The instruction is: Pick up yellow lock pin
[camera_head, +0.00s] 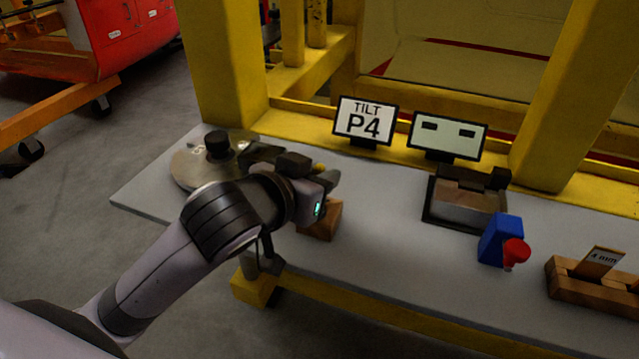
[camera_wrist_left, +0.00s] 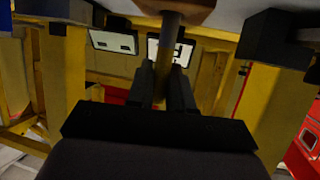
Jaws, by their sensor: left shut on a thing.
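My left gripper (camera_head: 328,177) is over the left part of the grey bench, above a small wooden block (camera_head: 322,222). In the left wrist view its two dark fingers (camera_wrist_left: 163,90) are shut on the yellow lock pin (camera_wrist_left: 161,72). The pin's grey shaft (camera_wrist_left: 170,38) runs to the wooden block (camera_wrist_left: 178,9) at the top edge of that view. I cannot tell whether the shaft is still in the block. In the head view only a small yellow bit of the pin (camera_head: 319,167) shows by the fingers. My right gripper is not in view.
A round metal plate with a black knob (camera_head: 216,146) lies behind my left wrist. A TILT P4 sign (camera_head: 364,123) and another screen (camera_head: 447,136) stand at the back. A dark-framed metal block (camera_head: 465,205), a blue block with a red knob (camera_head: 501,239) and a wooden holder (camera_head: 592,287) are to the right.

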